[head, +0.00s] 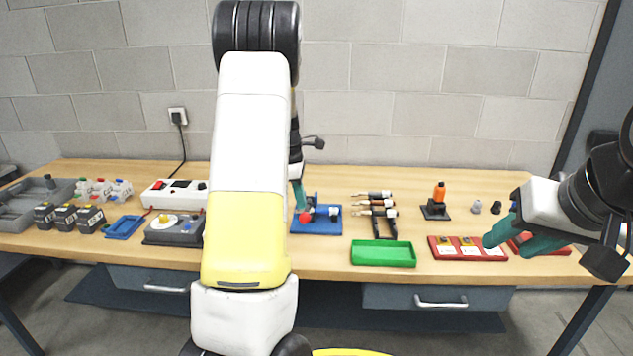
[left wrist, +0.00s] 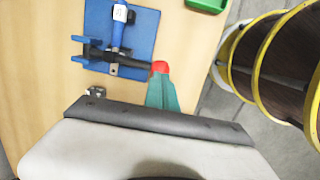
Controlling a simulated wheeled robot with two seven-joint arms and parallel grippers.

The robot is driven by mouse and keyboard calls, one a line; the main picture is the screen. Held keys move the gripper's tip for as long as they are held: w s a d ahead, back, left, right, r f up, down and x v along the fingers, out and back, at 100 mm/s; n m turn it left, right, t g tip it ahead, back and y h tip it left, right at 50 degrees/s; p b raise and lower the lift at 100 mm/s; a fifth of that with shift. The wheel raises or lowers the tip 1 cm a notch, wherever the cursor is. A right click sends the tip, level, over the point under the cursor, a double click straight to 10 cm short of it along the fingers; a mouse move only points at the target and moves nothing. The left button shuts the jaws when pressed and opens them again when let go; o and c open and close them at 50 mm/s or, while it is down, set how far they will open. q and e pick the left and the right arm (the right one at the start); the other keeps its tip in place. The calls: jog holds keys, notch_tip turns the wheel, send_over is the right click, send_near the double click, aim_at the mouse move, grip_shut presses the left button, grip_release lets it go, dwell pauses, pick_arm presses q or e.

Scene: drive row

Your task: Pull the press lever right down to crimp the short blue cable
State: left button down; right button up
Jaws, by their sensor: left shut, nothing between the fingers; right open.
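The press is a blue base plate (head: 328,226) with a dark lever ending in a red knob (head: 305,217). In the left wrist view the base (left wrist: 143,40), lever (left wrist: 130,62) and knob (left wrist: 160,67) show from above. A blue piece with a white tag (left wrist: 119,13), apparently the short blue cable, runs into the press. My left gripper (head: 301,208) is shut and empty. Its teal fingertips (left wrist: 160,80) are at the knob; contact is unclear. The lever's exact height is hard to tell. My right gripper (head: 506,243) is open and empty over the bench's right part.
A green tray (head: 384,262) and a rack of tagged cables (head: 375,212) lie right of the press. A red tray (head: 447,254) lies near my right gripper. A grey device (head: 172,238) and power strip (head: 160,198) stand left. My left arm hides the middle of the bench.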

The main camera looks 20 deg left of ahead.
pick_arm(q)
jog(key=shift+w+d+f, duration=0.15)
jog(key=shift+f, duration=0.95)
jog(key=shift+s+d+f, duration=0.1)
jog(key=shift+s+f, duration=0.2)
jog(key=shift+f, duration=0.35)
jog(key=shift+s+d+f, duration=0.1)
jog(key=shift+s+f, duration=0.2)
jog(key=shift+f, duration=0.35)
jog(key=shift+s+f, duration=0.3)
jog(key=shift+f, duration=0.35)
jog(key=shift+a+r, duration=0.1)
jog(key=shift+r, duration=0.1)
notch_tip(320, 180, up, 17)
jog(key=a, duration=0.2)
jog(key=f, duration=0.4)
jog(key=w+d+f, duration=0.1)
jog(key=f, duration=0.9)
jog(key=shift+w+d, duration=0.35)
jog(key=shift+d, duration=0.05)
